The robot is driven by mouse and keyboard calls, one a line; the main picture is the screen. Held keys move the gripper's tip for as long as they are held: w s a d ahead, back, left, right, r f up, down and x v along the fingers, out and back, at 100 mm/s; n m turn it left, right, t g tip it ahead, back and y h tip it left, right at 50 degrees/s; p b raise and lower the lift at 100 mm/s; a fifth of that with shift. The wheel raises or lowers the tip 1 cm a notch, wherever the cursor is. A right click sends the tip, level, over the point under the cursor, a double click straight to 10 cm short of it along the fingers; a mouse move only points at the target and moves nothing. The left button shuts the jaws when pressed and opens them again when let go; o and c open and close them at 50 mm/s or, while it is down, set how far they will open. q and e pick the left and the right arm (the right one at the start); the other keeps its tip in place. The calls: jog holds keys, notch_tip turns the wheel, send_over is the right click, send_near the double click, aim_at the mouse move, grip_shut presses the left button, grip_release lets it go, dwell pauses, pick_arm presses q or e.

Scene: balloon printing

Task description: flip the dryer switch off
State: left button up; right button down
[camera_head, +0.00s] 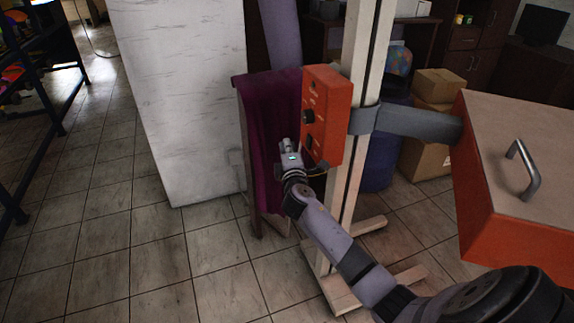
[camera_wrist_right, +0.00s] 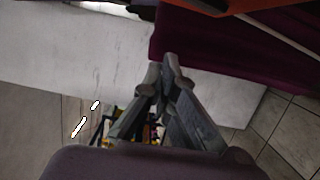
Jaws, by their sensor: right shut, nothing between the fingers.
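An orange control box (camera_head: 328,100) is mounted on a pale wooden post. Its left-facing panel has a black knob (camera_head: 308,116) and a dark switch-like part (camera_head: 309,141) below it; which way the switch is set is too small to tell. My right gripper (camera_head: 286,146) is just left of the box's lower part, in front of purple cloth. In the right wrist view my right gripper (camera_wrist_right: 166,78) has its fingertips together and empty. The box's orange edge (camera_wrist_right: 215,5) shows at the top there. My left gripper is not in view.
Purple cloth (camera_head: 268,105) hangs on a stand behind the gripper. A white panel (camera_head: 180,90) stands to the left. A grey duct (camera_head: 420,122) joins the post to an orange chest with a handle (camera_head: 483,240). Tiled floor (camera_head: 130,245) is clear at the lower left.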

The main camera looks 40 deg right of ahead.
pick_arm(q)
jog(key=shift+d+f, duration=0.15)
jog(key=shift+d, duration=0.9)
pick_arm(e)
jog(key=v, duration=0.8)
jog(key=shift+s+d, duration=0.25)
jog(key=shift+d, duration=0.05)
